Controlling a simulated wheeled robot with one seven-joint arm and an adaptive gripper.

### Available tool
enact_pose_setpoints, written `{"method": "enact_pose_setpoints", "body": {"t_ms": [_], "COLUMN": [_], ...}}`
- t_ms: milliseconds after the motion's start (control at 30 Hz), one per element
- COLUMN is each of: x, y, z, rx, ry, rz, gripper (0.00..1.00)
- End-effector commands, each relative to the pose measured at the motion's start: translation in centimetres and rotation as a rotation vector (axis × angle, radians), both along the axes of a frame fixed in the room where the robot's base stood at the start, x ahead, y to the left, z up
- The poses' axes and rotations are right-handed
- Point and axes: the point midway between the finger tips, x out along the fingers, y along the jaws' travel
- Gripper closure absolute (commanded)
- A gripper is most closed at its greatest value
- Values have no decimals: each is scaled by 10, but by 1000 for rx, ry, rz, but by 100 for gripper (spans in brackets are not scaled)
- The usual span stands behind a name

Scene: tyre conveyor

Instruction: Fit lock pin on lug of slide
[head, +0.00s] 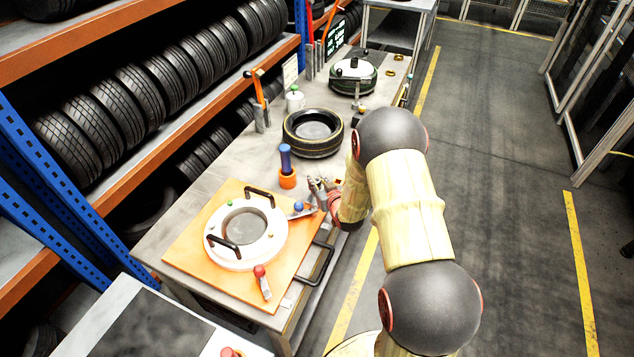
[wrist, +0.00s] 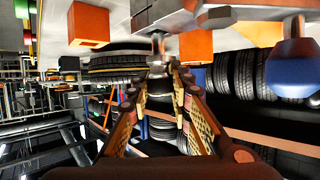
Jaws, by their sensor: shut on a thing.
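My gripper (head: 319,185) is at the right edge of the bench, just beyond the right corner of the orange slide plate (head: 187,243). In the wrist view its two fingers (wrist: 161,65) close on a small grey metal piece, which I take to be the lock pin (wrist: 158,46); most of it is hidden by the fingers. The slide carries a white ring (head: 217,254) with two black handles. A blue-knobbed lever (head: 298,207) and a red-knobbed lever (head: 260,271) sit at its edge. I cannot make out the lug clearly.
A blue post in an orange base (head: 287,179) stands just left of my gripper; its base also shows in the wrist view (wrist: 196,47). A tyre (head: 313,147) lies beyond it. Racked tyres (head: 140,95) line the left. The floor on the right is clear.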

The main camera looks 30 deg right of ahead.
Motion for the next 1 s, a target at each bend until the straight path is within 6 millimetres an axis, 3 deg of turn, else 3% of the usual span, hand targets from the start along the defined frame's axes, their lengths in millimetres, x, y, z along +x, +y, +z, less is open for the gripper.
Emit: {"method": "enact_pose_setpoints", "body": {"t_ms": [1000], "x": [0], "y": [0], "z": [-24], "rx": [0], "ry": [-1], "rz": [0], "gripper": [100]}}
